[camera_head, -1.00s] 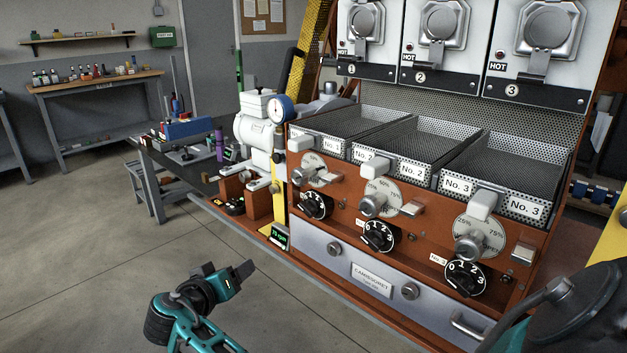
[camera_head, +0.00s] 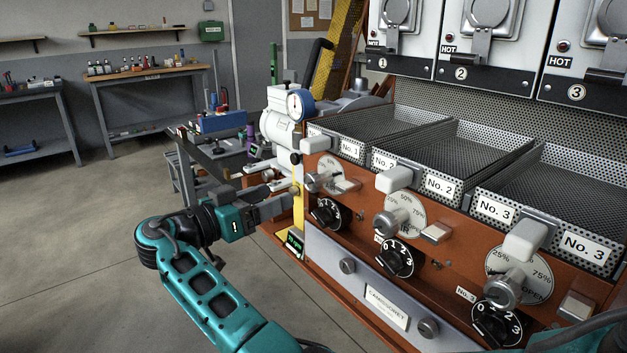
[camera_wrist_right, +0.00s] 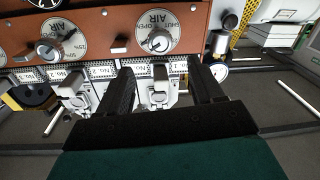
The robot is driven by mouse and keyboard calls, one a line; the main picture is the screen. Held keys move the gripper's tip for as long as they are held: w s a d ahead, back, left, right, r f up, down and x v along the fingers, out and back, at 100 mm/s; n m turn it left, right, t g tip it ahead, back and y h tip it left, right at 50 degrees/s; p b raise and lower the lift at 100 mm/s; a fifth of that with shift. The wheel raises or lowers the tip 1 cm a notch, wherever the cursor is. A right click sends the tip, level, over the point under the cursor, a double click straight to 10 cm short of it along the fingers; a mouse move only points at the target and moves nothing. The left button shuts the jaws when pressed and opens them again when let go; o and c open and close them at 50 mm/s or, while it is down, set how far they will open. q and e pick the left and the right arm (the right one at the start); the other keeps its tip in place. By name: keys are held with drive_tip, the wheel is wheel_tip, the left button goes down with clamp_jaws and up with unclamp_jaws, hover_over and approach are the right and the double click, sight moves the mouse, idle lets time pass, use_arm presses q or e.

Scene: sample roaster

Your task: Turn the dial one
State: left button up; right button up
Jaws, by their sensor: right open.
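Dial one is the black knob with white digits (camera_head: 327,213) at the left end of the orange roaster panel, below the first air dial (camera_head: 325,176). Its exact setting is too small to read. My right gripper (camera_head: 268,196) is open and empty, left of dial one and apart from it, with its fingers pointing toward the panel. In the right wrist view the open fingers (camera_wrist_right: 160,70) show below an upside-down air dial (camera_wrist_right: 156,41); dial one is not visible there. My left gripper is not in view.
Dials two (camera_head: 396,258) and three (camera_head: 497,323) sit farther right on the panel. A yellow post (camera_head: 298,205) with a small green display (camera_head: 294,242) stands between gripper and dial one. White valve handles (camera_head: 393,181) jut out above the dials. Floor at left is clear.

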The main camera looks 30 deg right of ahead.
sight(308, 183)
drive_tip(key=d, duration=0.3)
drive_tip(key=w+d, duration=0.1)
drive_tip(key=d, duration=0.3)
drive_tip(key=d+p, duration=0.1)
drive_tip(key=d, duration=0.2)
drive_tip(key=shift+w+d, duration=0.15)
drive_tip(key=shift+w, duration=0.1)
drive_tip(key=c, duration=1)
